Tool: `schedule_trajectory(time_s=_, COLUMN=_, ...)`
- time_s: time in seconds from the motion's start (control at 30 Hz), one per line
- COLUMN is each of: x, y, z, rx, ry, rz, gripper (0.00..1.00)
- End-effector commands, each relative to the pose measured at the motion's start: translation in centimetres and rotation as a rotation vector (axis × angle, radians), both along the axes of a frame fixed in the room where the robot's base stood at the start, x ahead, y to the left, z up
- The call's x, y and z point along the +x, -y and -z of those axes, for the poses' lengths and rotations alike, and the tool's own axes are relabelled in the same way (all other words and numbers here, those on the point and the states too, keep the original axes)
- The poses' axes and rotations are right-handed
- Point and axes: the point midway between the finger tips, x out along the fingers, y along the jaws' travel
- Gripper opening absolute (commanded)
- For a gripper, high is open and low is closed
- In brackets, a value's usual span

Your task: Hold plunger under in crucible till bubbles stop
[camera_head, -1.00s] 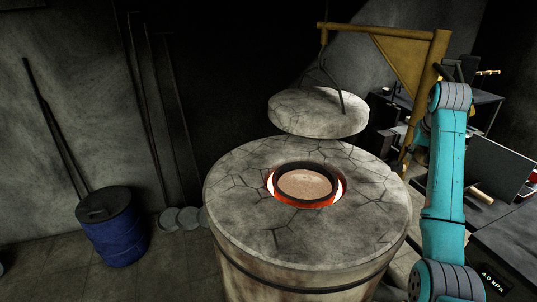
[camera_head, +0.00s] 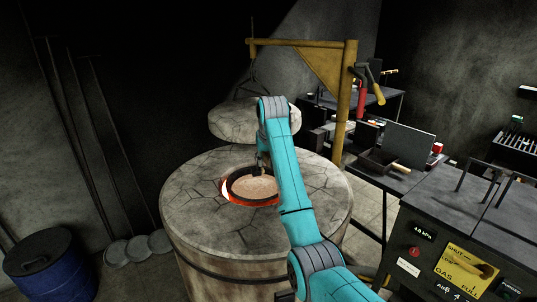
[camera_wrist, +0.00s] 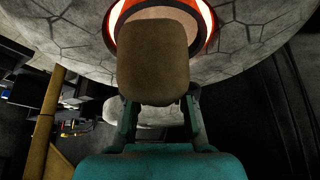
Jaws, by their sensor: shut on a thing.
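The crucible (camera_head: 232,182) sits in the round opening of the furnace (camera_head: 200,215), with an orange glow around its rim and a pale, grainy surface inside. My gripper (camera_head: 262,164) is low over the far part of the crucible, largely hidden by my arm. In the wrist view my gripper (camera_wrist: 160,103) is shut on a brown, rounded block, which I take for the plunger's handle (camera_wrist: 152,55). It covers most of the crucible mouth there. The plunger's lower end is hidden, so I cannot tell how deep it is. I make out no bubbles.
The cracked stone lid (camera_head: 233,122) hangs behind the opening from a yellow crane (camera_head: 300,45), close to my arm. A control panel (camera_head: 450,262) and a dark bench stand at right. A blue barrel (camera_head: 50,268) stands at lower left.

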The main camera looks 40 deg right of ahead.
Motion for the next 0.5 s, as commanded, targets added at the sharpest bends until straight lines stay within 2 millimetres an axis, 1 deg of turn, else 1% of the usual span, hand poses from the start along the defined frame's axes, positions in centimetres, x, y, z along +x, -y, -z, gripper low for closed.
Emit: schedule_trajectory(time_s=0.5, x=0.0, y=0.0, z=4.0, rx=0.000, ry=0.001, rz=0.000, gripper=0.00)
